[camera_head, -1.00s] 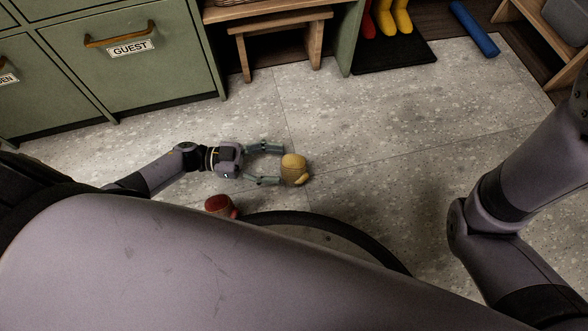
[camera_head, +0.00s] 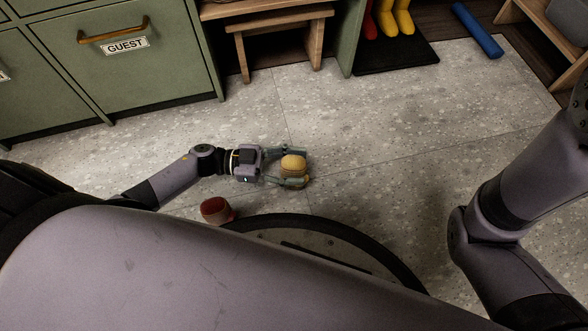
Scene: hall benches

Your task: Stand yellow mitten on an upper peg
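The yellow mitten (camera_head: 293,164) is on the grey floor near the middle of the view. My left gripper (camera_head: 297,167) reaches in from the left, low over the floor. Its two fingers are apart, one on the far side and one on the near side of the mitten, so the mitten lies between them. I cannot tell whether either finger presses on it. A red mitten (camera_head: 217,210) lies on the floor to the near left. My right gripper is out of view; only my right arm shows at the right. No pegs are visible.
Green drawers with a GUEST label (camera_head: 126,45) stand at the back left. A small wooden stool (camera_head: 277,42) is beside them. A black mat (camera_head: 396,57) holds red and yellow boots (camera_head: 404,20). A blue roll (camera_head: 475,29) lies at the back right.

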